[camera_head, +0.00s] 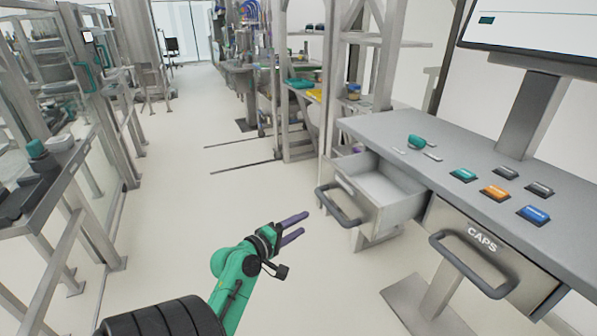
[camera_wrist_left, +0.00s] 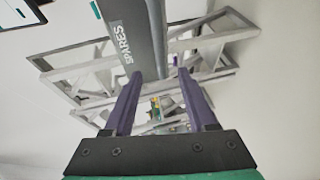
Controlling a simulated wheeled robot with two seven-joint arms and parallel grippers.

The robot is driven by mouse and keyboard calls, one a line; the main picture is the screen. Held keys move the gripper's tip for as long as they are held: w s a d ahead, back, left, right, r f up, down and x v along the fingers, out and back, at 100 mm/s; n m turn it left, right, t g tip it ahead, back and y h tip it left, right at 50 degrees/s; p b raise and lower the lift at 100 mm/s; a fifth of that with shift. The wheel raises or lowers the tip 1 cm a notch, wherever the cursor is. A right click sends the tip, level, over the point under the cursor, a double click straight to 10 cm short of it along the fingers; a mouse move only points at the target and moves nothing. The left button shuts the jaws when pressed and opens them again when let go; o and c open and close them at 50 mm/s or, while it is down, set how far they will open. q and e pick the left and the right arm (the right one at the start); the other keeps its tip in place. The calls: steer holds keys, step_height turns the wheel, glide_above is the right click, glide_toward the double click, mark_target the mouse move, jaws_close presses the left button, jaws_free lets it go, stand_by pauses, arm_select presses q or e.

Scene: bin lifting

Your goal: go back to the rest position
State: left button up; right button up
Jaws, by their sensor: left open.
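My left gripper (camera_head: 304,224) is open, with two purple fingers pointing right toward an open drawer. The green arm comes up from the bottom of the head view. The drawer (camera_head: 392,204) is pulled out of the grey bench and looks empty. Its dark handle (camera_head: 340,206) is just right of my fingertips in the picture, and nothing shows held. In the left wrist view, the spread fingers (camera_wrist_left: 160,76) show in front of a grey surface marked SPARES (camera_wrist_left: 122,42). My right gripper is not in view.
The bench (camera_head: 400,130) carries a teal object (camera_head: 417,142) and several coloured bins or buttons. A drawer marked CAPS (camera_head: 482,238) looks shut. A monitor (camera_head: 535,25) stands above. Shelving (camera_head: 300,100) is behind, a railed bench (camera_head: 60,170) at left. The floor between is clear.

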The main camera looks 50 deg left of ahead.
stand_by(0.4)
arm_select(q)
steer(key=s+d+f+m+g, duration=0.2)
steer(key=d+f+m+g, duration=0.1)
steer(key=f, duration=0.9)
steer(key=s+d+f+m+g+h, duration=0.1)
steer(key=s+d+f+m+g, duration=0.15)
steer(key=f, duration=0.85)
steer(key=s+d+f+m+g, duration=0.2)
steer(key=s+d+f+g, duration=0.15)
steer(key=f, duration=0.85)
steer(key=s+d+f+m+g, duration=0.3)
steer(key=s+f+m, duration=0.3)
steer(key=s, duration=0.5)
steer(key=s+d+f+m+g, duration=0.2)
steer(key=s+d+f+m, duration=0.2)
steer(key=s+f+m, duration=0.3)
steer(key=s+f, duration=0.1)
steer(key=s, duration=0.3)
steer(key=shift+d+f+g+h+p, duration=0.2)
steer(key=shift+d+g+h+p, duration=0.1)
steer(key=shift+d+g, duration=0.1)
